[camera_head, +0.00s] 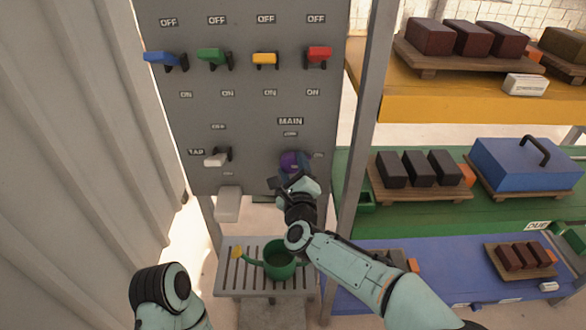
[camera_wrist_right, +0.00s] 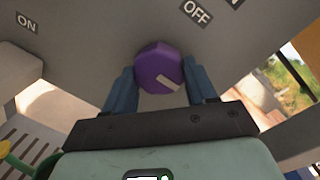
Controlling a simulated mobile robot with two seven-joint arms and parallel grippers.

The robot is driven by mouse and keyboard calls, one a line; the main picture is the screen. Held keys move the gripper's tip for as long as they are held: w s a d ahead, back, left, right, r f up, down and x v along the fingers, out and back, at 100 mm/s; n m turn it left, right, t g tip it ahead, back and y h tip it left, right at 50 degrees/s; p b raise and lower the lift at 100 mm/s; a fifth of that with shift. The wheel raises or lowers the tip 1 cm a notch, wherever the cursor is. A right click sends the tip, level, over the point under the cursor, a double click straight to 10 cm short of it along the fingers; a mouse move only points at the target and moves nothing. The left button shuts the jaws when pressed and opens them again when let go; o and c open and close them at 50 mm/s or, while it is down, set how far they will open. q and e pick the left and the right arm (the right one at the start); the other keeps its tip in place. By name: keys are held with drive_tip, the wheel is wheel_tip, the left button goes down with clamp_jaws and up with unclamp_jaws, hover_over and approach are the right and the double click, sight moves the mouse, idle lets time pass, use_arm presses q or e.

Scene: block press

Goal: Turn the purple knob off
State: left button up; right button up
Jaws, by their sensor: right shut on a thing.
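The purple knob (camera_head: 289,160) is on the grey panel under the MAIN label (camera_head: 290,121). In the right wrist view the knob (camera_wrist_right: 158,66) sits between the two blue fingers of my right gripper (camera_wrist_right: 160,85), which is shut on it. A pale mark (camera_wrist_right: 170,83) on the knob's face lies toward its lower right. An OFF label (camera_wrist_right: 196,12) is above right of the knob and an ON label (camera_wrist_right: 27,23) is far left. In the head view my right gripper (camera_head: 290,172) partly covers the knob. My left gripper is not in view.
Blue, green, yellow and red levers (camera_head: 264,58) line the panel above. A white TAP lever (camera_head: 216,159) is left of the knob. A green watering can (camera_head: 280,262) stands on a slatted stand below. Shelves with blocks are at right, beyond a grey post (camera_head: 365,120).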

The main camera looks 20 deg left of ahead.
drive_tip(key=shift+r+n+p, duration=0.1)
drive_tip(key=shift+n+p, duration=0.4)
drive_tip(key=shift+n, duration=0.6)
drive_tip(key=n+p, duration=0.2)
drive_tip(key=n, duration=0.2)
drive_tip(key=shift+r+h, duration=0.15)
drive_tip(key=shift+h, duration=0.15)
drive_tip(key=n+h+p, duration=0.1)
drive_tip(key=n+p, duration=0.3)
drive_tip(key=n, duration=0.2)
drive_tip(key=shift+a, duration=0.15)
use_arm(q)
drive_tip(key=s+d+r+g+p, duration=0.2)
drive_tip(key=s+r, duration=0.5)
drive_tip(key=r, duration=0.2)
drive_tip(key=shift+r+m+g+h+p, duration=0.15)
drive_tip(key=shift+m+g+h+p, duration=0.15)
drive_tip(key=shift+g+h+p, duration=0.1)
use_arm(e)
drive_tip(key=n, duration=0.4)
drive_tip(key=shift+s+h, duration=0.1)
drive_tip(key=shift+h, duration=0.2)
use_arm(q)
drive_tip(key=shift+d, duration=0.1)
use_arm(e)
drive_tip(key=shift+n, duration=0.4)
drive_tip(key=o, duration=1.1)
drive_tip(key=shift+c, duration=0.2)
